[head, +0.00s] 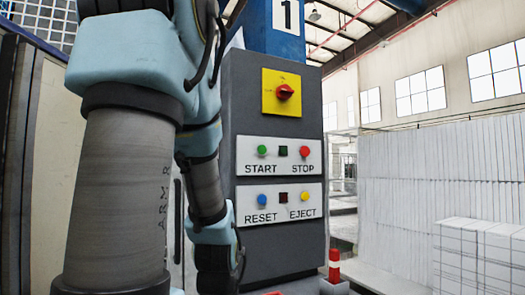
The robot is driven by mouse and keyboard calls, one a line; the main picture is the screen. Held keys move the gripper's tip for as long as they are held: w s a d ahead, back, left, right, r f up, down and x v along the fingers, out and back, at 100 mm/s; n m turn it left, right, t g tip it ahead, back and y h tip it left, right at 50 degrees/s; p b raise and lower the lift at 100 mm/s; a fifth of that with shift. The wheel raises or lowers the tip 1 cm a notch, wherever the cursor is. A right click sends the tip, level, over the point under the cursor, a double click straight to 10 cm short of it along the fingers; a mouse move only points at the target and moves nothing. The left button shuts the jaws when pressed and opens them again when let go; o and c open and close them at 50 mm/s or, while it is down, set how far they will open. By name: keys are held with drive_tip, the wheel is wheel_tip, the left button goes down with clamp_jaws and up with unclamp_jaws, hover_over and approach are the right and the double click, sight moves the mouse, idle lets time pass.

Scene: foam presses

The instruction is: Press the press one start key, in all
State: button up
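The press one control box (272,170) is a dark grey cabinet under a blue panel marked "1" (285,15). Its green START key (262,150) sits on the left of the upper white plate, with a small dark square and the red STOP key (304,150) to its right. The START key is in plain view, and nothing touches it. My arm hangs down the left side of the head view, and its lower links pass just left of the cabinet. My gripper's fingertips cannot be made out at the bottom of the view.
A lower plate carries the blue RESET key (262,198) and the yellow EJECT key (304,197). A red rotary switch (284,92) on a yellow plate is above. A red-and-white post (334,266) stands at the lower right. White foam blocks (480,255) are stacked further right.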

clamp_jaws()
idle(0.9)
